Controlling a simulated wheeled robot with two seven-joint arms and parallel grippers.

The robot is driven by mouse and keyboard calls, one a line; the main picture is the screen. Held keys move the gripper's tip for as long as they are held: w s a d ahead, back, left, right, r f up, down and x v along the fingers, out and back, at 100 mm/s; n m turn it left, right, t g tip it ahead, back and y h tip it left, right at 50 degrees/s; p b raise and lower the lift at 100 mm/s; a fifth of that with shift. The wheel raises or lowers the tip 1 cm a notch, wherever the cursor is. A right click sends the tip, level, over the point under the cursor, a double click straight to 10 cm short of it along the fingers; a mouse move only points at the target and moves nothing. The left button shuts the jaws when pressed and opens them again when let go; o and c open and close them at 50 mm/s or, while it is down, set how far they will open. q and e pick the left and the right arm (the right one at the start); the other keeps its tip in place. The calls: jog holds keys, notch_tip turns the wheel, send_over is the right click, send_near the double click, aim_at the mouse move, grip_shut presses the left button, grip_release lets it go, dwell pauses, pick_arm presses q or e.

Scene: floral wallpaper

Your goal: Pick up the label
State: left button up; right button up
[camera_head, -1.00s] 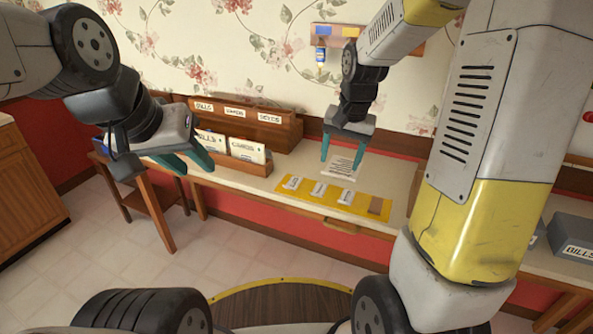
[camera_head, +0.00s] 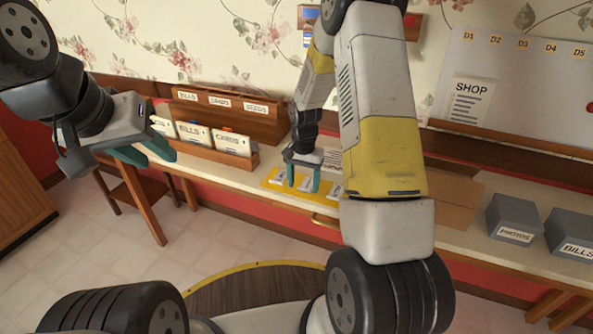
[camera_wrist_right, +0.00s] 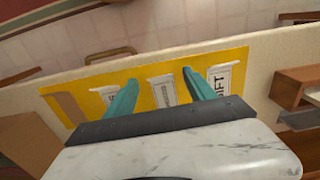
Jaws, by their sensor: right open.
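Several small white labels lie in a row on a yellow strip (camera_head: 268,183) on the desk. My right gripper (camera_head: 303,186) is open over the strip, pointing down. In the right wrist view a middle label (camera_wrist_right: 164,92) lies between the open fingers (camera_wrist_right: 161,78). Another label (camera_wrist_right: 219,80), reading "GIFT" or similar, lies by the right finger. A third label (camera_wrist_right: 107,95) is partly covered by the left finger. No label is in the jaws; whether the fingertips touch the strip I cannot tell. My left gripper (camera_head: 157,157) is open and empty in front of the desk.
A wooden organizer (camera_head: 240,123) marked BILLS and more stands at the back, with cards (camera_head: 193,135) in a rack before it. Grey boxes (camera_head: 514,217) stand at the right. A board (camera_head: 520,85) hangs behind. My right arm hides part of the desk.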

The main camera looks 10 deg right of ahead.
jog(key=shift+f, duration=0.7)
grip_shut()
jog(key=shift+r, duration=0.15)
